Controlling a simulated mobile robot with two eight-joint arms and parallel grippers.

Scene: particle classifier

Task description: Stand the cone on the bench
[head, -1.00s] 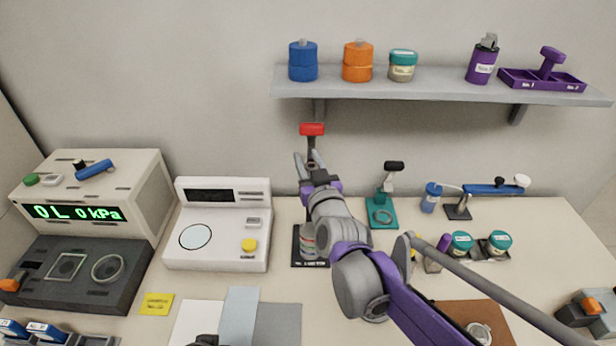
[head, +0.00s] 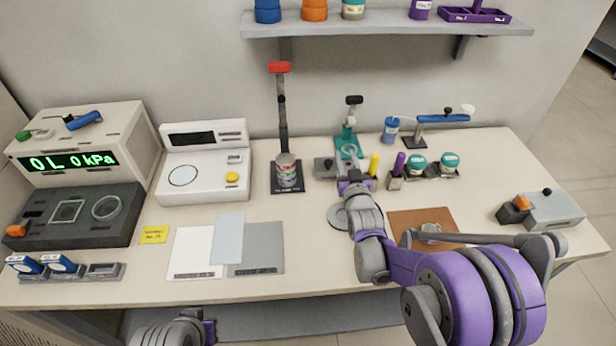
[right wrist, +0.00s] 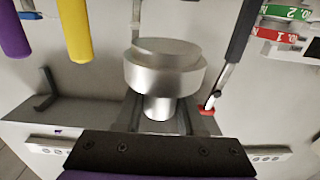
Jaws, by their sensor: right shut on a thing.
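The cone appears to be the silver, stepped round piece (right wrist: 165,70) in the right wrist view, with a broad rim and a narrower neck. My right gripper (right wrist: 162,112) is shut on its neck. In the head view my right gripper (head: 352,178) is over the back middle of the bench (head: 310,262), just in front of the teal stand (head: 343,150). The held piece is hard to make out there, and I cannot tell whether it touches the bench. Part of my left arm's end (head: 208,330) shows at the bottom edge; its fingers are not clear.
A yellow tube (head: 374,164) and a purple tube (head: 399,163) stand close right of my right gripper. A can (head: 287,172) sits left at the red-handled press (head: 282,110). A grey block (head: 325,168) is nearby. The front middle of the bench is clear.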

